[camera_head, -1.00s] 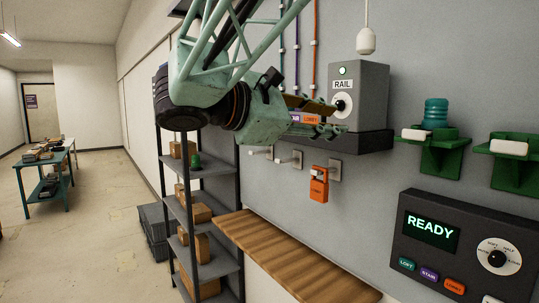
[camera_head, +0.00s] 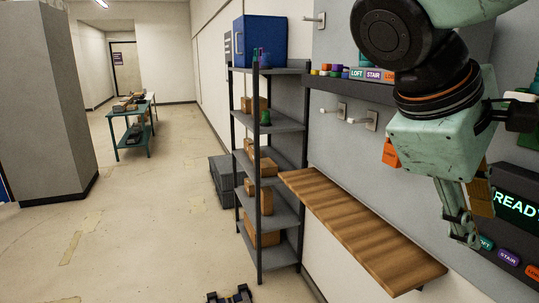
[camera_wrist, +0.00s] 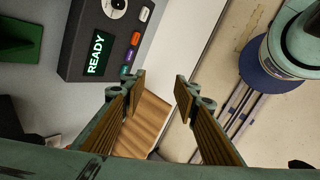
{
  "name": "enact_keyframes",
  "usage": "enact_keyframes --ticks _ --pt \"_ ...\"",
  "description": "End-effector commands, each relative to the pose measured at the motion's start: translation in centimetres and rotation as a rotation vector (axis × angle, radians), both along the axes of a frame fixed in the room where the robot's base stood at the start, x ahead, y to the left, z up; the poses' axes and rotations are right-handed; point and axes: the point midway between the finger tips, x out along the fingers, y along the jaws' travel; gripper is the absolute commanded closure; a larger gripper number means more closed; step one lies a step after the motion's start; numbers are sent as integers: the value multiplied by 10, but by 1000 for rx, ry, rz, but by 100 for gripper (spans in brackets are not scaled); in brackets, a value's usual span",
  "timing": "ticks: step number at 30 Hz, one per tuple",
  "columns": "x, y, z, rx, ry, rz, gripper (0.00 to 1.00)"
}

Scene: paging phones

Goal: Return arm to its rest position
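My gripper (camera_head: 468,215) hangs from the pale green arm at the right of the head view, pointing down in front of the wall panel. In the wrist view my gripper (camera_wrist: 160,88) shows its two wood-coloured finger pads apart, with nothing between them. The dark READY console (camera_head: 512,205) is partly behind the gripper in the head view. The console (camera_wrist: 100,45) also shows at the top left of the wrist view. The wooden ledge (camera_head: 360,225) lies left of and below the gripper, and the ledge (camera_wrist: 145,125) shows between the fingers in the wrist view.
An orange tag (camera_head: 390,153) hangs on the wall, partly hidden by my arm. Two empty hooks (camera_head: 350,118) are left of it. A dark shelf rack (camera_head: 275,205) with boxes stands further left. Open floor (camera_head: 150,220) lies to its left.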

Motion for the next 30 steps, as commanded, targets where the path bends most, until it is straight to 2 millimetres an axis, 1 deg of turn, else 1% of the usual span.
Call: enact_keyframes --ticks 1,6,15,21,24,30 --pt "-10 5 -7 40 -17 -20 72" --pt "-35 29 -31 180 -77 -88 72" --pt "-70 77 -61 419 -197 -219 72" --pt "-83 109 -73 567 -285 -311 72" --pt "-87 121 -76 626 -322 -350 72" --pt "-90 135 -79 695 -366 -396 72"
